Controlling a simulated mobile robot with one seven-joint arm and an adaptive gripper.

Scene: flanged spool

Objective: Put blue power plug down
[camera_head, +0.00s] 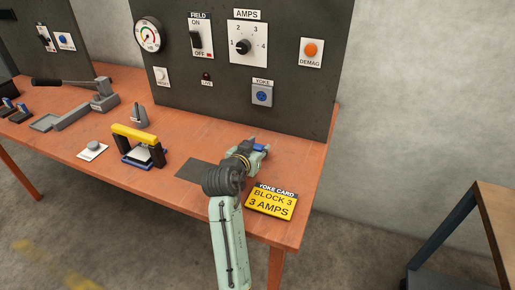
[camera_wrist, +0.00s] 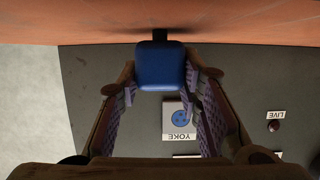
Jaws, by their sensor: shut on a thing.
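The blue power plug (camera_wrist: 160,66) is a blue block with rounded corners, held between the fingertips of my gripper (camera_wrist: 161,84) in the wrist view. A short dark piece shows at its far end, close to the orange table surface. In the head view the plug (camera_head: 259,147) is a small blue patch at my gripper (camera_head: 257,150), low over the table's right part, in front of the panel. I cannot tell whether the plug touches the table. The blue YOKE socket (camera_head: 262,96) on the panel has nothing in it; it also shows in the wrist view (camera_wrist: 180,118).
The orange table (camera_head: 190,147) carries a dark mat (camera_head: 201,173) left of my arm and a yellow yoke card (camera_head: 271,202) to its right. A yellow-handled yoke (camera_head: 136,137) stands further left. The dark panel (camera_head: 210,85) rises behind. Bare tabletop lies right of my gripper.

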